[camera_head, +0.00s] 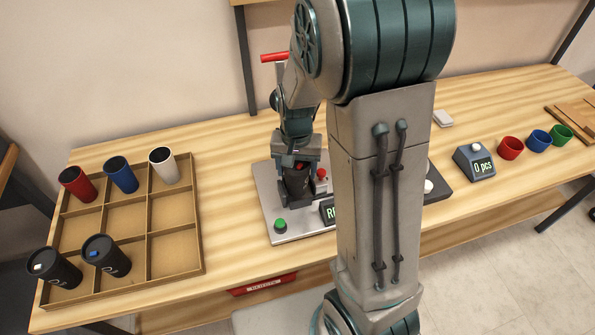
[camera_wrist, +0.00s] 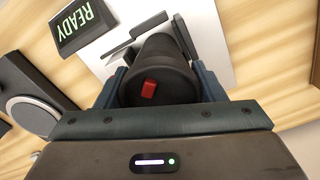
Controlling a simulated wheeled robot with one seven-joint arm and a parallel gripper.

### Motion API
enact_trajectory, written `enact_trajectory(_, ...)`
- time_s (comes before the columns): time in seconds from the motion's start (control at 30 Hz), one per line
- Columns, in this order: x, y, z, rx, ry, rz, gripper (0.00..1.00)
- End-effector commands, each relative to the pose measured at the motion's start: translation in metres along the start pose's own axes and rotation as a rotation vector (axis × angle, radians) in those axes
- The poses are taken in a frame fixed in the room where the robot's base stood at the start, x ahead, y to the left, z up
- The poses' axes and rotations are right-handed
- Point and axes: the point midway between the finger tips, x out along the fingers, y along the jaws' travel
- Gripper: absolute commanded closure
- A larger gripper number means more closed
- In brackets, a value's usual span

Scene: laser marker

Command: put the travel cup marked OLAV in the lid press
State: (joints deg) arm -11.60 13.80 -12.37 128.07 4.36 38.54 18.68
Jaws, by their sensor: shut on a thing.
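A black travel cup (camera_head: 297,184) with a dark lid and a red tab is held upright in my gripper (camera_head: 299,172). The wrist view shows its lid (camera_wrist: 165,78) between the two fingers; no name on it can be read. The lid press (camera_head: 272,200) has a grey base plate, a green button (camera_head: 280,225), a red knob, a red lever (camera_head: 275,57) and a display (camera_wrist: 80,25) reading READY. The cup is over or on the press plate; I cannot tell whether it touches it. My arm hides the press's right side.
A wooden divided tray (camera_head: 172,258) at left holds red, blue and white cups at the back and two black lidded cups (camera_head: 107,256) in front. At right are a counter (camera_head: 475,163) reading 0 pcs and red, blue and green cups (camera_head: 538,140).

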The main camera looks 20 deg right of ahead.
Motion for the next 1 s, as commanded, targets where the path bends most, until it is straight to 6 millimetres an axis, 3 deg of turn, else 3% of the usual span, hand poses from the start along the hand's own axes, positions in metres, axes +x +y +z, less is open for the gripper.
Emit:
enact_trajectory(0.13, 0.017, 0.0, 0.0, 0.0, -0.002, 0.002, 0.46)
enact_trajectory(0.57, 0.025, 0.0, 0.0, 0.0, 0.0, 0.0, 0.46)
enact_trajectory(0.6, 0.023, 0.0, 0.0, 0.0, 0.0, 0.0, 0.26)
enact_trajectory(0.63, 0.023, 0.0, 0.0, 0.0, 0.0, 0.0, 0.18)
enact_trajectory(1.0, 0.019, 0.0, 0.0, 0.0, 0.0, 0.0, 0.16)
